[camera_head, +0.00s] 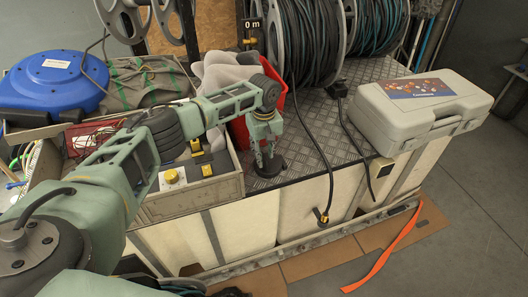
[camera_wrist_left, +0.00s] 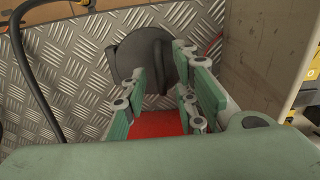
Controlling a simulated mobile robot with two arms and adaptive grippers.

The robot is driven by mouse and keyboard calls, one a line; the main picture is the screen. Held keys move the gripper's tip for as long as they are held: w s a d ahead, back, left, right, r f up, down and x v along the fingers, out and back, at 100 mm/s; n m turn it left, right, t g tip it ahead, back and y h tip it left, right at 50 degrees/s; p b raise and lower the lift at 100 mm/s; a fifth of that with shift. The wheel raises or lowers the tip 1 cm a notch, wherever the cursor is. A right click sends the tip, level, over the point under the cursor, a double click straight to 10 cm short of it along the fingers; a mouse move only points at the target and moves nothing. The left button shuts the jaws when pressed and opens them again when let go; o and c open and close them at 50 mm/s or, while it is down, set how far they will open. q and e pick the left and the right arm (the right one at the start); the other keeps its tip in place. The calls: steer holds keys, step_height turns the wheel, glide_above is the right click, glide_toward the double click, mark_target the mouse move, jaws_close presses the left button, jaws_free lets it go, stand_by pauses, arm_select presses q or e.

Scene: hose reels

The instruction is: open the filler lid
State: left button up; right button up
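The filler lid (camera_head: 268,169) is a dark round cap with a raised ridge, lying flat on the metal checker plate near its front edge. My left gripper (camera_head: 268,157) points down at it from above. In the left wrist view, the lid (camera_wrist_left: 137,50) lies beyond the fingertips of my left gripper (camera_wrist_left: 160,72). The fingers are apart. The ridge lies between them, close to the right finger; contact cannot be told. The lid looks closed. My right gripper is not in view.
A grey case (camera_head: 420,108) stands right on the plate (camera_head: 315,140). Hose reels (camera_head: 305,40) stand behind. A red bin (camera_head: 242,130) is behind my left wrist. A wooden box (camera_head: 205,187) with yellow-marked controls borders the lid's left. A black cable (camera_head: 328,178) hangs over the front.

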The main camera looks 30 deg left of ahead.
arm_select(q)
jaws_close()
stand_by(0.6)
